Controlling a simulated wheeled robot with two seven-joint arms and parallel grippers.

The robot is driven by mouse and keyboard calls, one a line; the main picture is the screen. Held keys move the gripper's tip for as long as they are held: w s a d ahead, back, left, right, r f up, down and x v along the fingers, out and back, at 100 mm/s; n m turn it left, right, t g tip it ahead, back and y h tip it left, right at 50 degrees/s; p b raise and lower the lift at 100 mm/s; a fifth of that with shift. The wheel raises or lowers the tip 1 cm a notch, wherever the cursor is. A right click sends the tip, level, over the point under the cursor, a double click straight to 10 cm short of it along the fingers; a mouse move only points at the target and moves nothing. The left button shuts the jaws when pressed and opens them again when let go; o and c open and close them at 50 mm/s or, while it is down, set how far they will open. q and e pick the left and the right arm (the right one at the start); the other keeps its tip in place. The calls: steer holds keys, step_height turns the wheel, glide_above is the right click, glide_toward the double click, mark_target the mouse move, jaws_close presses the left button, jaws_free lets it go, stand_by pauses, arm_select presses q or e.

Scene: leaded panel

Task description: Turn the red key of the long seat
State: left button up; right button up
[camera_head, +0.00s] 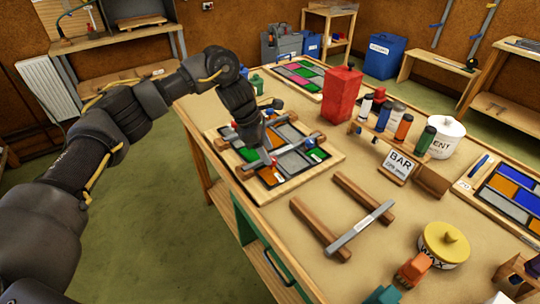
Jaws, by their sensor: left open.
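The leaded panel (291,161) lies on a wooden board on the bench, with green, orange and grey panes and metal bars across it. My left gripper (266,156) reaches down over its near left part, with its jaws open. A small red piece (273,161), possibly the red key, shows right at the fingertips; I cannot tell whether they touch it. Another red piece (233,125) is at the panel's far left. My arm hides part of the panel. My right gripper is out of view.
A red can (342,94) and a rack of several bottles (383,118) stand right of the panel. Two wooden strips with a metal bar (360,230) lie in front. A yellow-lidded tin (443,246) is near right.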

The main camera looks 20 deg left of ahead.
arm_select(q)
steer(key=shift+x, duration=1.55)
steer(key=shift+s+r, duration=0.1)
steer(key=c, duration=1)
